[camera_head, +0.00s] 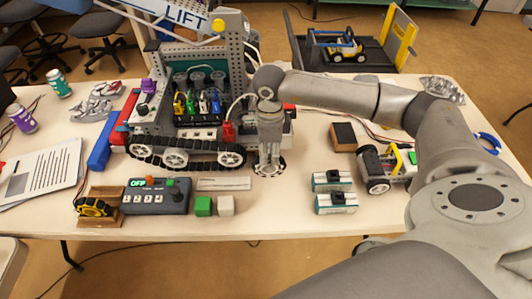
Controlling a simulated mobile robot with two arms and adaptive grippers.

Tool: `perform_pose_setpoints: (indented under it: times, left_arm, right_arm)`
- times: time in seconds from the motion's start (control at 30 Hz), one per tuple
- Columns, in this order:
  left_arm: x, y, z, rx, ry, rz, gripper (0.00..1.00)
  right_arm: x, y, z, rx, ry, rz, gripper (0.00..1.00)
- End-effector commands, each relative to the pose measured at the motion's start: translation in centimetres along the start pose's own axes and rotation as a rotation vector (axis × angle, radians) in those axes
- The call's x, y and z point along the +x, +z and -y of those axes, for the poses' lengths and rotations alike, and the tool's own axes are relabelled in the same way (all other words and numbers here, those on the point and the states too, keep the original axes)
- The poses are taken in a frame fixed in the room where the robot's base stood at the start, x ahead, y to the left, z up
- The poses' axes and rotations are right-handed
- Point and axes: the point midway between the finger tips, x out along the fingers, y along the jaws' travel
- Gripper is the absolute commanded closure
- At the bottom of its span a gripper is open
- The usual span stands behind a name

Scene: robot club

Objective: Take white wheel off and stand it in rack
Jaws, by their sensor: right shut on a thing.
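A white wheel with a dark tread (268,168) shows around the fingertips of my right gripper (268,164). The gripper points down and is shut on it, covering its middle. The wheel is beside the right end of a tracked robot (185,139), near the table top; I cannot tell whether it is still attached. My left gripper is out of view.
Two teal-based blocks (333,192) and a small wheeled robot (387,168) are right of my gripper. The front table edge (280,236) is near.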

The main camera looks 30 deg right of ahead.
Motion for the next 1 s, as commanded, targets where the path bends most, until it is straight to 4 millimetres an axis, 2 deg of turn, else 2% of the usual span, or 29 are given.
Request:
perform_pose_setpoints:
  times: [0.7, 1.0]
  left_arm:
    - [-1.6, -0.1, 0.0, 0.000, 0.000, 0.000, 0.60]
    - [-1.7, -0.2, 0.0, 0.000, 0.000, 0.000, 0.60]
  right_arm:
    - [-3.1, 0.0, 0.0, 0.000, 0.000, 0.001, 0.98]
    - [-3.3, 0.0, 0.0, 0.000, 0.000, 0.001, 0.98]
